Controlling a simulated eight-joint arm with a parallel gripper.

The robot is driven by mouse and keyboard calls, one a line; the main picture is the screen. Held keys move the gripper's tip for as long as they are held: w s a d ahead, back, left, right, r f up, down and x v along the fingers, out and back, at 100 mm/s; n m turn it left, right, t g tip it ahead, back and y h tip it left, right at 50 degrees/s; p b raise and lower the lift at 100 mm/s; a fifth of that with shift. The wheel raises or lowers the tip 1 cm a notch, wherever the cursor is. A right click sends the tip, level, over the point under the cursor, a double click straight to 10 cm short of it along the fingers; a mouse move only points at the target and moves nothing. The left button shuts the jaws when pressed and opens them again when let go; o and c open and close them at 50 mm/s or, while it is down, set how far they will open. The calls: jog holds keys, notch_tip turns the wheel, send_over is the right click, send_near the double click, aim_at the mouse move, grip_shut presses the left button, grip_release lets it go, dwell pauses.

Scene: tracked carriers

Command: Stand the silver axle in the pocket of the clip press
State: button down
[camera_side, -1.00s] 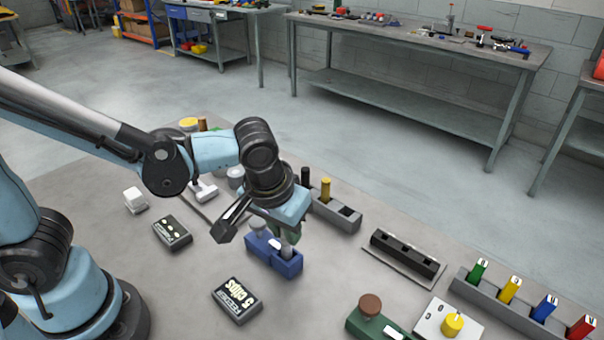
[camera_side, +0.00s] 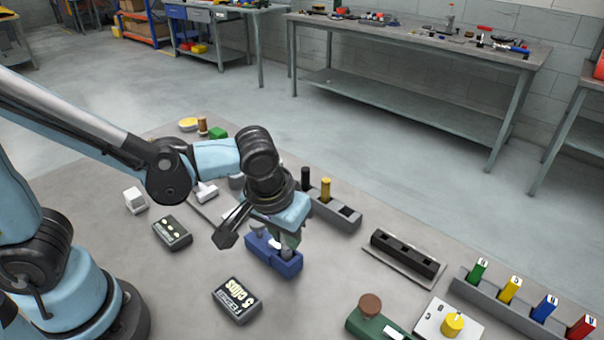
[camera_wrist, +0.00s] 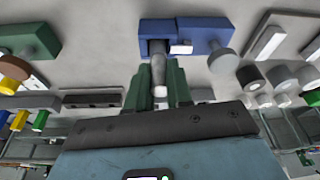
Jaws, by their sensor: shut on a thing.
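My gripper (camera_side: 289,238) points down over the blue press (camera_side: 259,246), the likely clip press. Its green fingers are shut on the silver axle (camera_wrist: 158,72), which shows upright between them in the wrist view. The far end of the axle overlaps the dark pocket of the blue press, also in the wrist view (camera_wrist: 214,30). I cannot tell whether the end is inside the pocket or just above it. A grey round knob sits on the press beside the pocket.
A black slotted rack (camera_side: 405,254) and a green press with a brown knob (camera_side: 370,306) are to the right.

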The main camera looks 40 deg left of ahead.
jog(key=shift+f, duration=0.25)
dwell(0.3)
jog(key=shift+c, duration=2.3)
grip_release()
jog(key=shift+r, duration=0.15)
jog(key=shift+r, duration=3.35)
jog(key=s+a+m+t, duration=0.1)
jog(key=a+t, duration=0.3)
jog(key=a, duration=0.8)
jog(key=shift+s+r+m+h, duration=0.3)
jog(key=shift+r+m, duration=0.15)
jog(key=shift+m, duration=0.15)
